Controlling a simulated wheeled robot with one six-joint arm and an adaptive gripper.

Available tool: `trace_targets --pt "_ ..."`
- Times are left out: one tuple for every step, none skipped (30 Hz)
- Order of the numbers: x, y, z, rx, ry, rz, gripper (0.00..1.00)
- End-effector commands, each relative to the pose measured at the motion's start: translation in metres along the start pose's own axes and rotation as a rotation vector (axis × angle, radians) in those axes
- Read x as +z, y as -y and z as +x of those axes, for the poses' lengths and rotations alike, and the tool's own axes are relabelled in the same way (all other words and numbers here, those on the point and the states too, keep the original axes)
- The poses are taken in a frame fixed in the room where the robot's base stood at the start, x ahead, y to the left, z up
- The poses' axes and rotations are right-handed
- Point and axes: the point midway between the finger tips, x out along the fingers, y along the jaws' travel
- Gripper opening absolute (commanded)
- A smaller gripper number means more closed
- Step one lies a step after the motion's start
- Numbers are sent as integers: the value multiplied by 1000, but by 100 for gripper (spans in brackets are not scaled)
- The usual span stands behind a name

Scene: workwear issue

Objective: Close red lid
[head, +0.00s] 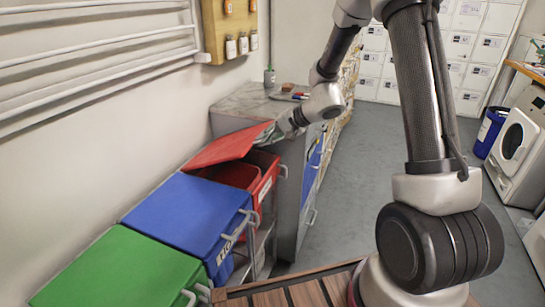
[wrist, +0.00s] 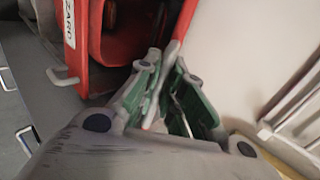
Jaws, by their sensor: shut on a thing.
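The red lid (head: 226,150) is partly raised over the red bin (head: 264,185), tilted up toward the right, so the bin's inside shows beneath it. My gripper (head: 270,135) is at the lid's raised edge. In the wrist view my gripper (wrist: 166,72) is shut on the edge of the red lid (wrist: 184,22), which runs up between the green-padded fingers. The red bin (wrist: 80,45) shows to the left in that view, with a white label and a pale handle (wrist: 62,77). The exact contact is partly hidden by the fingers.
A blue-lidded bin (head: 188,212) and a green-lidded bin (head: 120,270) stand in front of the red one along the wall. A grey-topped counter (head: 240,104) stands behind. Wall rails (head: 100,50) are at left. Grey floor (head: 350,190) is clear to the right.

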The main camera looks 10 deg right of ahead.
Motion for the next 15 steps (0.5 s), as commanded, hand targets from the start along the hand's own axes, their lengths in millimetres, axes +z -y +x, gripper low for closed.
trace_targets --pt "1 18 -2 29 1 -18 0" --pt "1 25 -3 51 1 -19 0" --pt "0 32 -5 59 1 -12 0" --pt "0 39 -6 57 1 -10 0" --pt "0 46 -7 57 2 -10 0" --pt "0 55 -8 57 2 -9 0" --pt "0 63 -8 56 2 -8 0" --pt "1 70 -8 56 3 -9 0" --pt "0 80 -9 55 3 -8 0" --pt "1 87 -8 55 4 -9 0" --pt "1 93 -8 55 4 -8 0" --pt "0 100 -8 56 4 -7 0" --pt "1 106 -7 56 5 -7 0" --pt "1 111 -6 56 6 -7 0" --pt "1 117 -6 56 5 -6 0"
